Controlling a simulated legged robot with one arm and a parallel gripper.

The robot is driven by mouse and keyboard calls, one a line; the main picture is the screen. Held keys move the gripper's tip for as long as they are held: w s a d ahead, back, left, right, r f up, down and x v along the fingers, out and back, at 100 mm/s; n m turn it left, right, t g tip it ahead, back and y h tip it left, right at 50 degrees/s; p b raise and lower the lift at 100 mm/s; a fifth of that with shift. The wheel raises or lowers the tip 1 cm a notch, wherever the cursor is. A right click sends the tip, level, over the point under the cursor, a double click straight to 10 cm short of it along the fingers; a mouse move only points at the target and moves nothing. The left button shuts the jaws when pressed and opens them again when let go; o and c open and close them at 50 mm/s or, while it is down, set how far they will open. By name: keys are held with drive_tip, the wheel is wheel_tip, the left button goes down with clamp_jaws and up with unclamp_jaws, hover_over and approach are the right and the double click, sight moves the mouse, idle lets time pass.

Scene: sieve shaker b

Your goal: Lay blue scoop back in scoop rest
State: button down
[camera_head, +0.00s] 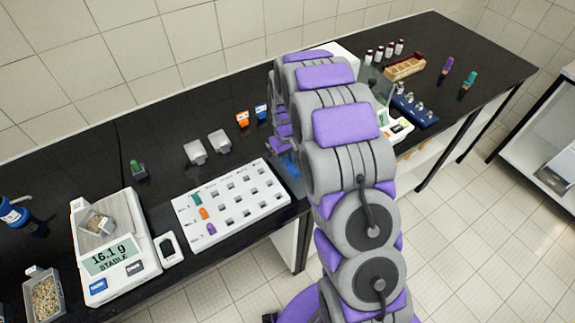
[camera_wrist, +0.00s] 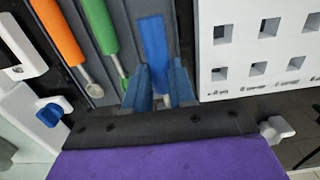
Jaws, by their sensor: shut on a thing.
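In the wrist view the grey scoop rest (camera_wrist: 128,30) holds an orange-handled scoop (camera_wrist: 60,32) and a green-handled scoop (camera_wrist: 101,27) side by side in its channels. The blue scoop (camera_wrist: 153,40) lines up with the channel to the right of the green one. I cannot tell whether it touches the channel floor. My gripper (camera_wrist: 160,68) is shut on the blue scoop, with a blue finger on either side of it. In the head view my arm hides most of the rest and the scoop; only a bit of blue shows beside the white board.
A white board with square holes (camera_head: 240,207) stands close beside the rest; it also shows in the wrist view (camera_wrist: 250,80). A balance (camera_head: 112,248) reading 16.1 g carries a small container. Bottles (camera_head: 385,52) and a wooden rack (camera_head: 405,67) stand at the far right.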

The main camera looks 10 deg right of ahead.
sight(288, 161)
drive_tip(key=shift+d+f+b, duration=0.15)
drive_tip(key=shift+f, duration=0.8)
drive_tip(key=shift+d+f+b, duration=0.15)
drive_tip(key=shift+f, duration=0.8)
drive_tip(key=shift+r, duration=0.1)
drive_tip(key=c, duration=0.9)
unclamp_jaws()
drive_tip(key=shift+a, duration=0.2)
drive_tip(key=shift+c, duration=0.2)
